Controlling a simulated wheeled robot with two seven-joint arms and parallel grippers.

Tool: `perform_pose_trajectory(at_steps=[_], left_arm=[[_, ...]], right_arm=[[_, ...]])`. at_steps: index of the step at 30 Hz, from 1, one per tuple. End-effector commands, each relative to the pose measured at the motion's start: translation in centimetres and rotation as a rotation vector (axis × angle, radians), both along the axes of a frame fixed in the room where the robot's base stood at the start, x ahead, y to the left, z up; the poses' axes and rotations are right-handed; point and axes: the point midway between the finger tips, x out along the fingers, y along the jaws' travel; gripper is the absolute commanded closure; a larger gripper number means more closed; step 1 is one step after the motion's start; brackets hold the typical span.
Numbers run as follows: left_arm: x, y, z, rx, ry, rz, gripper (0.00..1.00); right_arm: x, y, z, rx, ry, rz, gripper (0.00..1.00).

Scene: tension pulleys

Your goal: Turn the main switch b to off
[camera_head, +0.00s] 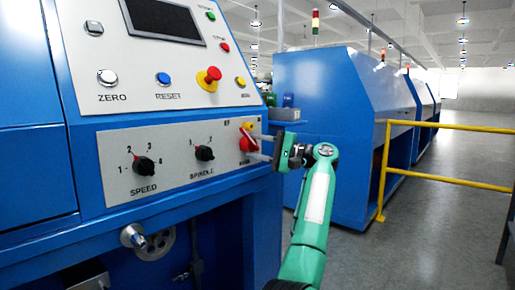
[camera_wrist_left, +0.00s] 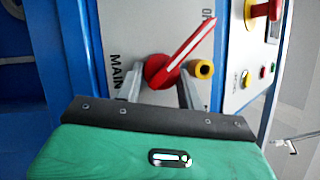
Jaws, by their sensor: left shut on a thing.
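The main switch b is a red rotary switch (camera_head: 246,141) at the right end of the grey lower panel, above its partly hidden label. In the left wrist view its red handle (camera_wrist_left: 184,52) slants up and right, toward partly seen lettering at the panel's edge. My left gripper (camera_head: 258,147) reaches the switch from the right. In the left wrist view my left gripper (camera_wrist_left: 161,70) has its two fingers on either side of the switch's round red base, shut on it. The fingers hide part of the base. My right gripper is in neither view.
A yellow part (camera_wrist_left: 202,69) sits close beside the switch. The spindle knob (camera_head: 204,153) and speed knob (camera_head: 143,164) are to the left. A red emergency button (camera_head: 209,78) is above. A yellow railing (camera_head: 440,125) and blue machines stand to the right.

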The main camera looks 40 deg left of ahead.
Motion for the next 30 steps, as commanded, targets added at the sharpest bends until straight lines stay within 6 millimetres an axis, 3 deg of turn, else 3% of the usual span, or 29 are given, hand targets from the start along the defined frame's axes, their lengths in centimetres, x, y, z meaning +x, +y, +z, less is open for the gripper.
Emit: perform_pose_trajectory(at_steps=[17, 18, 20, 30], left_arm=[[0.00, -0.03, -0.05, -0.003, -0.029, 0.000, 1.00], [-0.01, -0.04, -0.05, -0.003, -0.029, 0.000, 0.54], [-0.01, -0.03, -0.04, -0.003, -0.029, 0.000, 0.42], [0.00, 0.01, 0.10, -0.001, -0.028, -0.001, 0.40]], right_arm=[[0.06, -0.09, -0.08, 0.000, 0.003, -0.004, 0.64], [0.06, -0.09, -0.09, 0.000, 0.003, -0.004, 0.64], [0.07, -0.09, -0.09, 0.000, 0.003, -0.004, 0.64], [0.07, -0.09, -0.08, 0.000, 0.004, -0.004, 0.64]])
